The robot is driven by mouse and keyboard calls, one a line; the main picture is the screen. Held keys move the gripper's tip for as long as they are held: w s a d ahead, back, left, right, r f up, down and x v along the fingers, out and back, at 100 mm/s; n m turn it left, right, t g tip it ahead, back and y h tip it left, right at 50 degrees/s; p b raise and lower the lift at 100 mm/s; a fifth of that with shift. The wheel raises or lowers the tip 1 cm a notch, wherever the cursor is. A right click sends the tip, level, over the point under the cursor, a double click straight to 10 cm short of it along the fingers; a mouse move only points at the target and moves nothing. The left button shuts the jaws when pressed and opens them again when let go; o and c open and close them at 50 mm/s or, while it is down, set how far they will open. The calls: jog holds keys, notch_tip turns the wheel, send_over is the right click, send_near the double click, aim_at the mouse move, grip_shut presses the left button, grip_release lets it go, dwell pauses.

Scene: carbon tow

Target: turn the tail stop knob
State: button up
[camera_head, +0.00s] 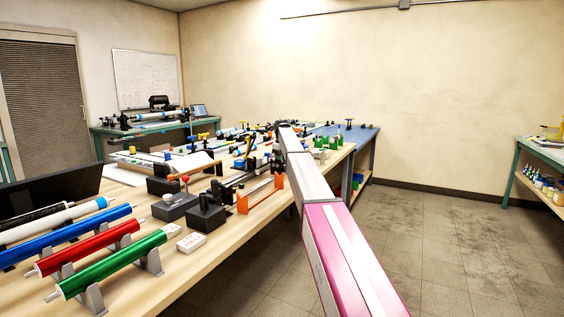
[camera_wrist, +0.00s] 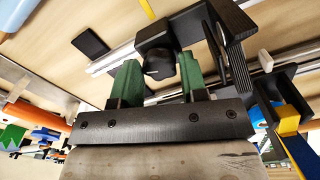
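In the wrist view a black knob (camera_wrist: 160,68), apparently the tail stop knob, sits under a black block (camera_wrist: 156,36) on a pale rail. My gripper (camera_wrist: 158,62) has two green fingers, one on each side of this knob. The fingers stand apart, with a thin gap on the knob's left side; the right finger is close to it, and I cannot tell whether it touches. In the head view my arm reaches over the bench's right side, and the gripper and knob are hidden there.
The long wooden bench (camera_head: 225,232) is crowded with fixtures. Red (camera_head: 97,247) and green tubes (camera_head: 112,265) lie on grey stands at the front. An orange bracket (camera_head: 262,193) stands left of my arm. In the wrist view a black plate (camera_wrist: 231,42) rises close to the right finger.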

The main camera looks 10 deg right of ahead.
jog(key=shift+o, duration=1.2)
jog(key=shift+r, duration=0.1)
notch_tip(320, 180, up, 11)
jog(key=shift+f, duration=0.2)
jog(key=shift+s, duration=0.15)
